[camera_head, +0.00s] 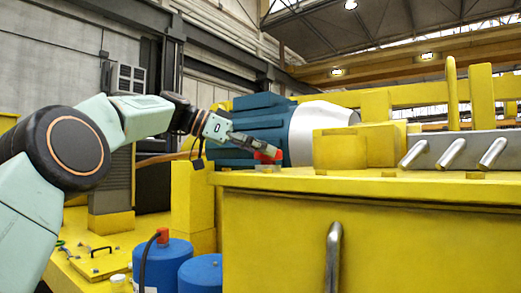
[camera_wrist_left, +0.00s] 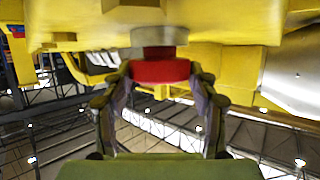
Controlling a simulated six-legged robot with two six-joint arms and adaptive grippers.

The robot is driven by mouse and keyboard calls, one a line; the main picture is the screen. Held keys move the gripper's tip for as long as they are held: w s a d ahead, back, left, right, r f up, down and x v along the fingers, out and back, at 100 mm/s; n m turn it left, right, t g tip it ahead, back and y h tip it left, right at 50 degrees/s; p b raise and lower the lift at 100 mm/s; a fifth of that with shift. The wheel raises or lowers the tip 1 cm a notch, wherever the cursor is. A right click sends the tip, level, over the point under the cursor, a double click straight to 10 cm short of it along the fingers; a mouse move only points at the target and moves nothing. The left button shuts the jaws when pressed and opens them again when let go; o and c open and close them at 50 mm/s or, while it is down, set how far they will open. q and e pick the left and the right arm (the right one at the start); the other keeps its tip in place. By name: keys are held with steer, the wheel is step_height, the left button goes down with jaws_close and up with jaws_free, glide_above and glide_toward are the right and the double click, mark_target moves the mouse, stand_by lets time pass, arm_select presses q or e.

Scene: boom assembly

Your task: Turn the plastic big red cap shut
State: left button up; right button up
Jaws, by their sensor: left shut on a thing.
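The big red cap (camera_head: 266,154) sits on top of the yellow housing near its back left corner in the head view. In the left wrist view the red cap (camera_wrist_left: 160,71) lies between my two fingers, against a grey round neck (camera_wrist_left: 160,37). My left gripper (camera_head: 272,150) reaches it from the left and is shut on it. The left wrist view shows the fingers of the left gripper (camera_wrist_left: 157,80) on both sides of the cap. The thread of the cap is hidden. My right gripper is in neither view.
A yellow housing (camera_head: 370,240) with a grey handle (camera_head: 333,257) fills the right front. A blue motor (camera_head: 255,125) with a silver end stands behind the cap. Two blue canisters (camera_head: 162,265) stand low at the front. Slanted silver pipes (camera_head: 455,152) are at the right.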

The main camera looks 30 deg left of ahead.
arm_select(q)
steer(key=shift+f+m+g, duration=0.3)
steer(key=shift+f+g, duration=0.05)
steer(key=shift+g, duration=0.15)
stand_by(0.3)
steer(key=o, duration=1.2)
steer(key=shift+w+d+r, duration=0.15)
steer(key=shift+w, duration=0.05)
steer(key=shift+c, duration=0.2)
steer(key=shift+s, duration=0.1)
steer(key=shift+s+a+r+h, duration=0.2)
steer(key=shift+a+r+h, duration=0.1)
steer(key=shift+a, duration=0.1)
steer(key=s+a, duration=0.8)
steer(key=a, duration=0.3)
steer(key=shift+r, duration=0.3)
